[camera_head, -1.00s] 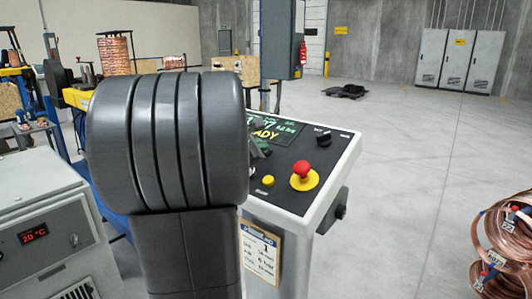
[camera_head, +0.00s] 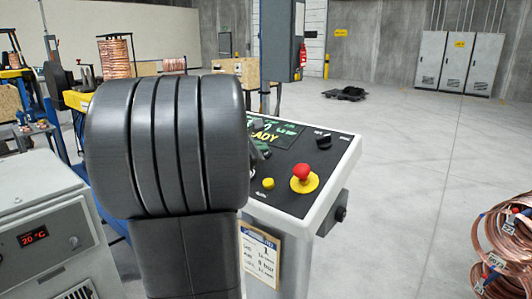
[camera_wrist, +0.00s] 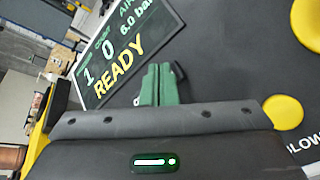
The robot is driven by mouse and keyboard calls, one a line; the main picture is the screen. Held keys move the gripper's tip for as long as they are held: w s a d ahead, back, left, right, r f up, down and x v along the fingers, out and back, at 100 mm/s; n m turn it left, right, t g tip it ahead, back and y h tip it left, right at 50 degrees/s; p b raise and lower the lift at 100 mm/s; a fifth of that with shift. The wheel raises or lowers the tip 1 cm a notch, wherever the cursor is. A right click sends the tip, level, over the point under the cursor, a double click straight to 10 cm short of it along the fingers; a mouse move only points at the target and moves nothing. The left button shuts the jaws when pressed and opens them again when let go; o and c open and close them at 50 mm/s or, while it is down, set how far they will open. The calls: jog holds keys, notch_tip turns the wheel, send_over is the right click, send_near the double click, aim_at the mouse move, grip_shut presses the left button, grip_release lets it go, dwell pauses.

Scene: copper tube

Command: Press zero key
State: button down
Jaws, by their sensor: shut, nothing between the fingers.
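The control panel (camera_head: 286,201) has a black slanted face in a pale frame. Its screen (camera_wrist: 115,45) reads READY in yellow in the wrist view, and partly shows in the head view (camera_head: 276,133). My gripper's green fingers (camera_wrist: 160,84) are shut and empty, over the black face just below the screen's edge in the wrist view. I cannot tell whether they touch the panel. A small dark part shows beside the fingertips; I cannot tell what it is. No key marked zero is readable. My arm hides the panel's left part in the head view.
A yellow button (camera_head: 268,183), a red mushroom button (camera_head: 303,173) on a yellow base and a black rotary knob (camera_head: 323,142) are on the panel. A grey chiller (camera_head: 40,230) stands left. Copper coils (camera_head: 505,245) are at right. The floor behind is mostly open.

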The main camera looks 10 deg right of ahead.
jog(key=shift+s+a+r, duration=0.1)
jog(key=shift+a+r, duration=0.05)
jog(key=shift+r, duration=0.3)
jog(key=r+p, duration=0.1)
jog(key=s+a+r+p, duration=0.1)
jog(key=r, duration=0.1)
jog(key=r+p, duration=0.1)
jog(key=shift+s+a+r+p, duration=0.15)
jog(key=shift+a+r+p, duration=0.15)
jog(key=shift+p, duration=0.1)
jog(key=shift+f, duration=0.1)
dwell(0.4)
